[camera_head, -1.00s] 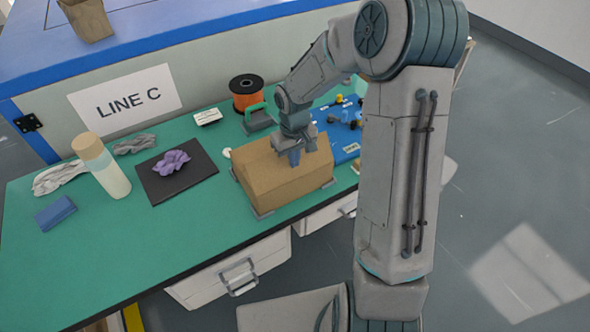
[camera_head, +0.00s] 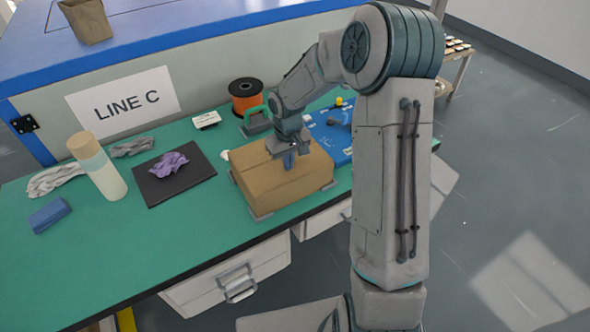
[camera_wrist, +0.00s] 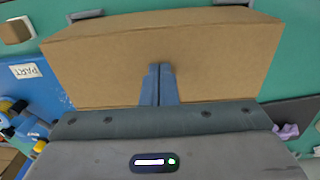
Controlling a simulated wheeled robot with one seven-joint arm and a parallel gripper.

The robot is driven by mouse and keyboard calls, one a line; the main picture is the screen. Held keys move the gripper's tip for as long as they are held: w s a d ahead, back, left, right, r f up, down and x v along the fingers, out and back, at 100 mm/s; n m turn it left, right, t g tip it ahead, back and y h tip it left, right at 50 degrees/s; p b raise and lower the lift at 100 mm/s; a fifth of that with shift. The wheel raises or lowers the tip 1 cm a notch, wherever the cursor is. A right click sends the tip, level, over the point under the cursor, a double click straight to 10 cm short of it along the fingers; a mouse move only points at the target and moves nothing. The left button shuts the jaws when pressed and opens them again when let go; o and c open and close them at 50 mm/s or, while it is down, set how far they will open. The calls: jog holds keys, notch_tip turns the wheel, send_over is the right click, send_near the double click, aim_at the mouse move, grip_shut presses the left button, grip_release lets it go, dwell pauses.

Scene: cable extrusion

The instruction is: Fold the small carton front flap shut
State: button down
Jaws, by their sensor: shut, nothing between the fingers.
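The small carton (camera_head: 262,187) is a brown cardboard box on the green bench, standing between small grey corner stops. Its top looks closed and nearly flat in the head view, with the front flap lying down along the front part of the top. My gripper (camera_head: 289,166) points down over the top near the front edge. In the wrist view my gripper (camera_wrist: 158,68) has its two blue fingers together and empty, over the carton's brown top (camera_wrist: 215,65). The fingertips are at or just above the cardboard; I cannot tell whether they touch. My wrist hides the rear part of the top.
A blue board with small parts (camera_head: 335,130) lies right of the carton. A black mat (camera_head: 190,182) with a purple cloth (camera_head: 170,163) and a bottle (camera_head: 98,168) are left.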

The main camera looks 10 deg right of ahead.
jog(key=shift+s+d+f+p, duration=0.1)
jog(key=shift+s+f+p, duration=0.15)
jog(key=shift+p, duration=0.25)
notch_tip(320, 180, up, 9)
jog(key=p, duration=0.6)
jog(key=shift+w, duration=0.3)
jog(key=c, duration=2.1)
grip_release()
jog(key=shift+c, duration=0.2)
